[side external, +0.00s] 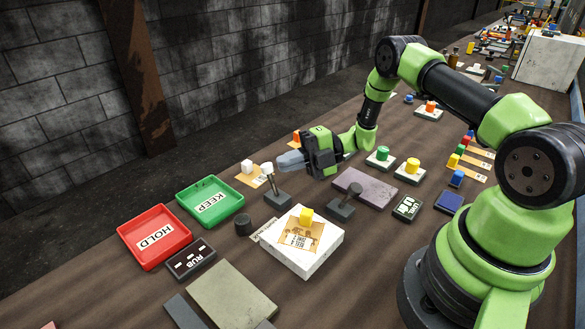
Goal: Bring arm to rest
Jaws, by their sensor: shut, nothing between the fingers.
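My gripper (290,161) shows in the side external view near the middle of the bench, at the end of my green and black arm. Its grey fingers point left and are closed together with nothing between them. They are close to the white-topped lever (268,170) in the picture; whether they touch it I cannot tell. The gripper appears to be held above the bench (130,285).
A red HOLD tray (138,219) and a green KEEP tray (235,190) lie at left. A white block (305,262) carries a paper and yellow piece. A dark lever (354,190), purple slab (375,189) and button boxes (411,167) stand nearby. Bench clutter fills the back right.

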